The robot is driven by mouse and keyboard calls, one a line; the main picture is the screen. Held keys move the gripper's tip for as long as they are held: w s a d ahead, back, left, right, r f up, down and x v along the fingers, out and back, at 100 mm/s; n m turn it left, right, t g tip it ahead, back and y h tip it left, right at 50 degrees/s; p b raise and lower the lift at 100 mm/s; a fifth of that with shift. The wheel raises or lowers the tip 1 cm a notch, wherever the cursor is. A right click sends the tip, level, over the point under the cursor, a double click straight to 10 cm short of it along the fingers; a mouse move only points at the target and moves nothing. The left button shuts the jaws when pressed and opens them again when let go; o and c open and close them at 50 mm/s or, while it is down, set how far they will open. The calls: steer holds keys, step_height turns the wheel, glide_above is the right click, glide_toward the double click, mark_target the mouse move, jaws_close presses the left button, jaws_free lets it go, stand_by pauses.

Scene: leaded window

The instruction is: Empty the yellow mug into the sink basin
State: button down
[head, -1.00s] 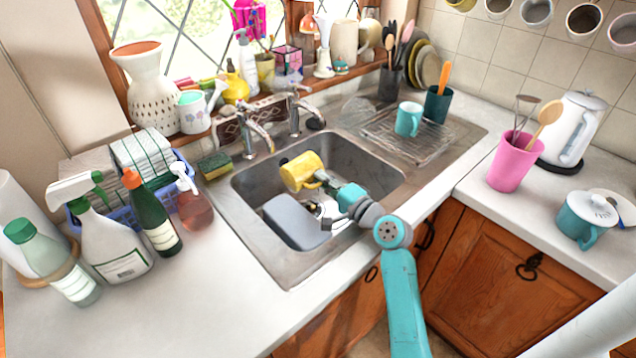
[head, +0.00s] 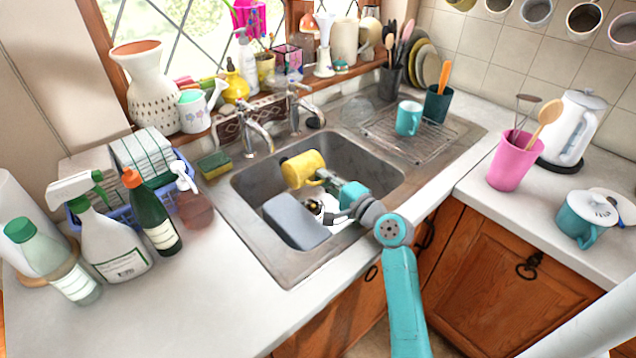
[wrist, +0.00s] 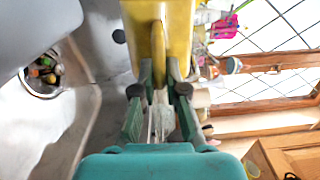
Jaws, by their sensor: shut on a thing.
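The yellow mug (head: 302,169) is held inside the sink, over the basin (head: 362,160). It is tipped over, roughly on its side, and its mouth and contents do not show. My gripper (head: 328,182) reaches in from the front right and is shut on the mug's handle. In the wrist view the two green fingers of my gripper (wrist: 158,88) pinch the yellow handle, with the mug body (wrist: 178,25) beyond them. I cannot tell whether the mug touches the basin wall.
A grey-blue tub (head: 296,221) stands in the basin's front left. Taps (head: 256,137) rise behind the basin. A teal mug (head: 408,118) stands on the drying rack right of it. Bottles crowd the left counter.

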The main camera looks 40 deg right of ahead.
steer(key=shift+d+r+m, duration=0.1)
steer(key=shift+d+m, duration=0.05)
steer(key=shift+m, duration=0.15)
steer(key=m, duration=0.1)
steer(key=d+m, duration=0.1)
steer(key=shift+r+m, duration=0.2)
steer(key=shift+m, duration=0.1)
stand_by(0.8)
steer(key=shift+a, duration=0.1)
